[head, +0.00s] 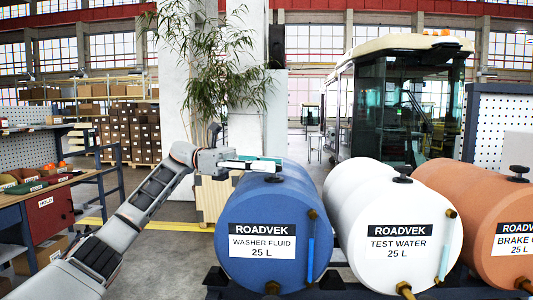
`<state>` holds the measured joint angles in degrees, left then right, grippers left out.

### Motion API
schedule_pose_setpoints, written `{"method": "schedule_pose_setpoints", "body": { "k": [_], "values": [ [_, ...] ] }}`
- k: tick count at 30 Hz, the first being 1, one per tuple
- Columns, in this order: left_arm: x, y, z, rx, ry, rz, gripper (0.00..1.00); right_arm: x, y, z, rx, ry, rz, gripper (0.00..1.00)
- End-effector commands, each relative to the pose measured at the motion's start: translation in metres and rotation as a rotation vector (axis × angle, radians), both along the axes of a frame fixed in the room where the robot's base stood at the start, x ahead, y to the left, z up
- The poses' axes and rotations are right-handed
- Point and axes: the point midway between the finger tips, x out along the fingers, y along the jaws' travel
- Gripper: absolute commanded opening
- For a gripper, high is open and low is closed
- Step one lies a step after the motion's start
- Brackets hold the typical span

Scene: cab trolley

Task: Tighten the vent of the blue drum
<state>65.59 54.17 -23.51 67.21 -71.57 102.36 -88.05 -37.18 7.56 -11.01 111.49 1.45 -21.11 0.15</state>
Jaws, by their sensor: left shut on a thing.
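The blue drum (270,210) lies on its side in the middle of the view, with a label reading washer fluid. Its black vent (274,179) is on top; only the dark lower part shows, below my fingers. My left gripper (268,163) reaches in from the left, level with the drum's top, and its fingers are shut around the upper part of the vent, which they hide. Whether the vent is fully down cannot be seen. My right gripper is not in view.
A white drum (385,215) with its own black vent (402,174) and an orange drum (480,210) lie to the right. A workbench (35,190) with bins stands at the left. A plant (215,60) and a cab (400,100) stand behind.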

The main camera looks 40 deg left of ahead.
Motion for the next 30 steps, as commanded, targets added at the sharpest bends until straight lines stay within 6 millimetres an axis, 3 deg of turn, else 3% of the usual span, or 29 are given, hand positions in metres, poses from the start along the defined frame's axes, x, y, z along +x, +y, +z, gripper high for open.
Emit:
{"method": "schedule_pose_setpoints", "body": {
  "k": [5, 30],
  "values": [
    [0.003, 0.001, 0.003, -0.003, -0.004, -0.095, 0.05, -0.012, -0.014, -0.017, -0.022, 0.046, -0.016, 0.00],
    [0.005, 0.000, -0.001, 0.003, -0.003, -0.295, 0.05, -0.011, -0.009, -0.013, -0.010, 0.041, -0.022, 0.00]
  ]
}}
